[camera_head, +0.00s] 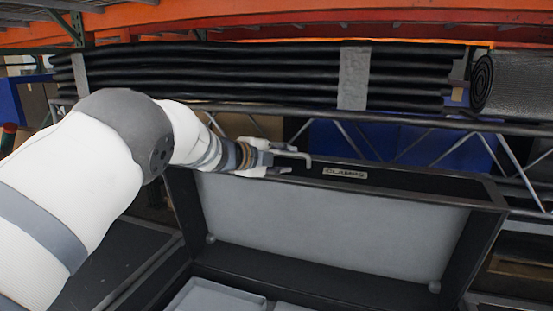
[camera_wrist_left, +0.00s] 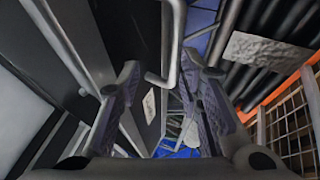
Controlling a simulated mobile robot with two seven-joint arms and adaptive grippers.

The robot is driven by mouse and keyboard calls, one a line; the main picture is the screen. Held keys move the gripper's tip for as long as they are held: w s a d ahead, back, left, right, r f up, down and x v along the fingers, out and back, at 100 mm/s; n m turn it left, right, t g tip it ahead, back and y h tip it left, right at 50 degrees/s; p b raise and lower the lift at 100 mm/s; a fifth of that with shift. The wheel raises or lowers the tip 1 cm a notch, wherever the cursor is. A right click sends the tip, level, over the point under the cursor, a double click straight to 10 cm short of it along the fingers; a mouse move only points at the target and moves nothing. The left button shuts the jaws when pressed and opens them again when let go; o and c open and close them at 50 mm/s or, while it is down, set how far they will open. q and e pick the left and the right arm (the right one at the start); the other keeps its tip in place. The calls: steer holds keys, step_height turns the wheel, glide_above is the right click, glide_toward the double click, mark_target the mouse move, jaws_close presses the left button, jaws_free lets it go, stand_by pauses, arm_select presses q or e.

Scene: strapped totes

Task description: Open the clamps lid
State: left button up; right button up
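The clamps lid (camera_head: 480,196) stands raised, its grey lined inside (camera_head: 330,220) facing me. Its dark front edge carries a "CLAMPS" label (camera_head: 345,173), and a pale bent handle (camera_head: 305,156) sits left of the label. My left gripper (camera_head: 283,163) is at this handle. In the left wrist view the fingers (camera_wrist_left: 160,68) are spread apart, with the handle (camera_wrist_left: 171,40) at or just beyond the gap between them. I cannot tell whether they touch it. The label also shows in that view (camera_wrist_left: 149,105). My right gripper is not in view.
Below the lid is the open box with pale grey contents (camera_head: 215,298). Behind the lid runs a metal truss rack (camera_head: 420,150) with black rolls (camera_head: 240,75) on it. Blue bins (camera_head: 350,138) stand behind the truss. The lid's back is close to the rack.

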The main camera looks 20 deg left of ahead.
arm_select(q)
steer(key=v, duration=1.1)
steer(key=shift+s, duration=0.3)
steer(key=shift+a+r, duration=0.1)
steer(key=shift+r, duration=0.05)
steer(key=s+f+n+g+y, duration=0.15)
steer(key=s+f+n, duration=0.25)
steer(key=s+f, duration=0.5)
steer(key=s+f+n+g+y+p, duration=0.15)
steer(key=s+f+n, duration=0.3)
steer(key=f, duration=0.75)
steer(key=s+f+n+g+y, duration=0.1)
steer(key=s+f+n+g, duration=0.35)
steer(key=f, duration=0.65)
steer(key=s+f+n+g, duration=0.2)
steer(key=s+n, duration=0.1)
steer(key=s, duration=1)
steer(key=s+d+f+n+g+y, duration=0.1)
steer(key=s+f+n+g, duration=0.1)
steer(key=s, duration=1.1)
steer(key=s+f+n+g+y+p, duration=0.1)
steer(key=s+f+n+g, duration=0.2)
steer(key=s, duration=1)
steer(key=shift+d+n+g, duration=0.25)
steer(key=shift+n+g, duration=0.2)
steer(key=shift+n, duration=0.15)
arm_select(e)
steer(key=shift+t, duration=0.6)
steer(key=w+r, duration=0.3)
